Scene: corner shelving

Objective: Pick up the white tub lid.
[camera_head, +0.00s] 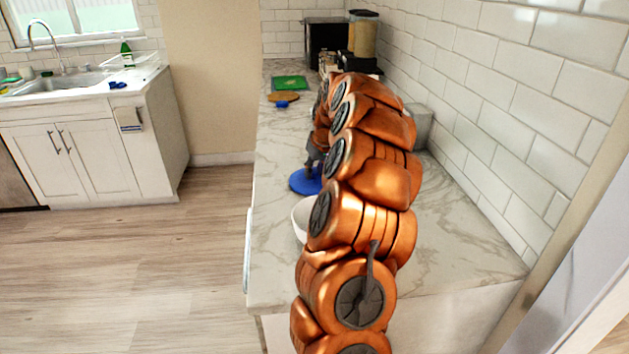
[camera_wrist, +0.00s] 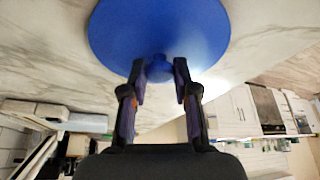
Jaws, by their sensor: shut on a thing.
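A round blue lid (camera_head: 305,181) with a small knob is at the left part of the counter, just behind a white tub (camera_head: 302,216). In the wrist view the blue lid (camera_wrist: 158,28) fills the upper middle. I see no white lid. My gripper (camera_wrist: 160,70) has its two dark fingers closed on either side of the lid's knob. In the head view my gripper (camera_head: 313,160) is partly hidden behind my arm. My arm also hides the right side of the lid and most of the tub. I cannot tell whether the lid touches the counter.
The marble counter (camera_head: 455,245) runs along a tiled wall. A green board (camera_head: 290,83) and a round wooden board (camera_head: 283,97) with a blue item lie farther back. A blender (camera_head: 363,35) and a dark appliance (camera_head: 325,40) stand at the far end. The counter's right front is clear.

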